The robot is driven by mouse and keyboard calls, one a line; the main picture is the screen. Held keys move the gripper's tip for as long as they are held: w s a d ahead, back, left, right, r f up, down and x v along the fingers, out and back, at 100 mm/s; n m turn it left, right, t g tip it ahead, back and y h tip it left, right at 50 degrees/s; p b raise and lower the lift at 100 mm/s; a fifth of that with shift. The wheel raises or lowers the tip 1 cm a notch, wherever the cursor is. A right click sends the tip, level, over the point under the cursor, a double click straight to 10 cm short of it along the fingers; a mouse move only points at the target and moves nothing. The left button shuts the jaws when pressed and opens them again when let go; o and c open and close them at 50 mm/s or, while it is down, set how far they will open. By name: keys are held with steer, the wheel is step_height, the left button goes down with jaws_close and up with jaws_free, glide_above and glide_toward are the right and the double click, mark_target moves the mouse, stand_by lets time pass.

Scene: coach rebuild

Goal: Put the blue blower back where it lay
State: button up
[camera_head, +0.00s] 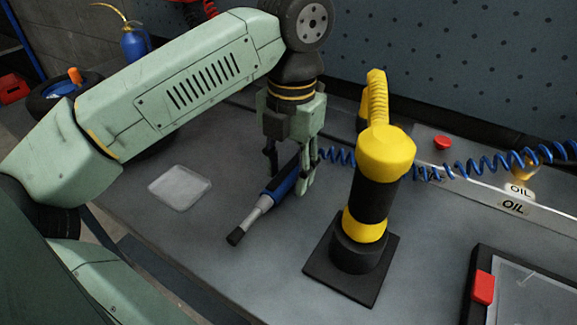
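The blue blower (283,181) has a blue and black handle, a grey nozzle and a black tip that points to the lower left. It slants over the grey bench, its tip lower in the picture than its handle. My gripper (288,180) points down, with one finger on each side of the handle, and looks shut on it. A blue coiled hose (335,157) shows behind the handle; where it joins is hidden. I cannot tell whether the blower touches the bench.
A yellow and black tool on a black square base (340,278) stands close to the right of my gripper. A pale, clear flat dish (180,187) lies on the left. A red-clipped tray (520,290) is at lower right, a red button (442,142) behind. The front bench middle is clear.

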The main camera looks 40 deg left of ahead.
steer(key=shift+o, duration=0.6)
steer(key=shift+r, duration=3.8)
